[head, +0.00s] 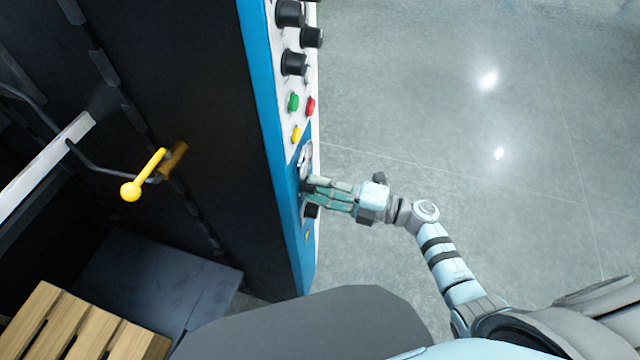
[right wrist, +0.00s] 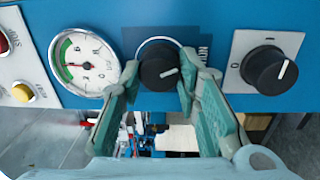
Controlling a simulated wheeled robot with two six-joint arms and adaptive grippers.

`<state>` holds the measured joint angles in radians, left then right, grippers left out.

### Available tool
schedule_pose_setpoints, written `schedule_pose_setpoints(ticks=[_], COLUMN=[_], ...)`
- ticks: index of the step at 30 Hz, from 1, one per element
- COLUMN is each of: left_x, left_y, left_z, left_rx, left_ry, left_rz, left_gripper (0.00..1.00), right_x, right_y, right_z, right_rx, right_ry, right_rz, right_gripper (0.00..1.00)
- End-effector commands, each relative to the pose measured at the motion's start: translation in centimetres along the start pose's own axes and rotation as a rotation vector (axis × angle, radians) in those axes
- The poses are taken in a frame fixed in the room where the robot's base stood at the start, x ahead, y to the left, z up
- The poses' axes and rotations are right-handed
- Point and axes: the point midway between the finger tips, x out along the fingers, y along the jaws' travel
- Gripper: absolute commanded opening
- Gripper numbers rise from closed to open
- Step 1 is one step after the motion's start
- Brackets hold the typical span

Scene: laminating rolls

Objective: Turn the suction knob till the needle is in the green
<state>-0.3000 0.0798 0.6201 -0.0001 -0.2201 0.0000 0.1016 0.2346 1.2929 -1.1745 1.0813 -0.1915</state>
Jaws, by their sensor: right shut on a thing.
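The suction knob (right wrist: 158,62) is black and round, on the blue panel in the right wrist view. Its white mark points right and slightly up. My right gripper (head: 311,190) is shut on this knob, one finger on each side of it. In the head view the fingers largely hide the knob. The round white gauge (right wrist: 88,60) is left of the knob, with a green band along its left side. A small red needle shows near the dial's centre; its exact reading is hard to tell. The gauge also shows edge-on in the head view (head: 305,157). My left gripper is out of view.
Another black knob (right wrist: 272,70) sits right of the gripped one. Green (head: 293,102), red (head: 310,106) and yellow (head: 296,134) buttons are farther along the panel. A yellow-handled lever (head: 145,175) and wooden slats (head: 75,325) are left. Open floor lies right of the panel.

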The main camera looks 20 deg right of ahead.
Motion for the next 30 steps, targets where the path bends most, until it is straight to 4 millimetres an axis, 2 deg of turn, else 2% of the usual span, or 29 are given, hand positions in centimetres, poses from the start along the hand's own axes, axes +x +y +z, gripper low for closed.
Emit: schedule_pose_setpoints(ticks=[14, 15, 18, 26, 30], left_x=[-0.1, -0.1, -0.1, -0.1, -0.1], left_y=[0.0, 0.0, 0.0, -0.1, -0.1], left_z=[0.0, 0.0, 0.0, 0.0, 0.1], left_rx=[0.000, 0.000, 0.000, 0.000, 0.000], left_ry=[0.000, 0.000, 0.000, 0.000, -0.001], left_rz=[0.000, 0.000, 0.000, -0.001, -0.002], left_gripper=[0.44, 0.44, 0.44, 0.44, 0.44], right_x=[0.0, 0.0, 0.0, 0.0, -1.2], right_y=[0.0, 0.0, 0.0, 0.0, -0.1], right_z=[0.0, 0.0, 0.0, 0.0, 0.1], right_rx=[0.013, 0.012, 0.012, 0.012, 0.012], right_ry=[-0.002, -0.002, -0.001, -0.001, -0.002], right_rz=[0.001, 0.001, 0.000, 0.000, -0.003], right_gripper=[0.02, 0.36, 0.51, 0.51, 0.51])
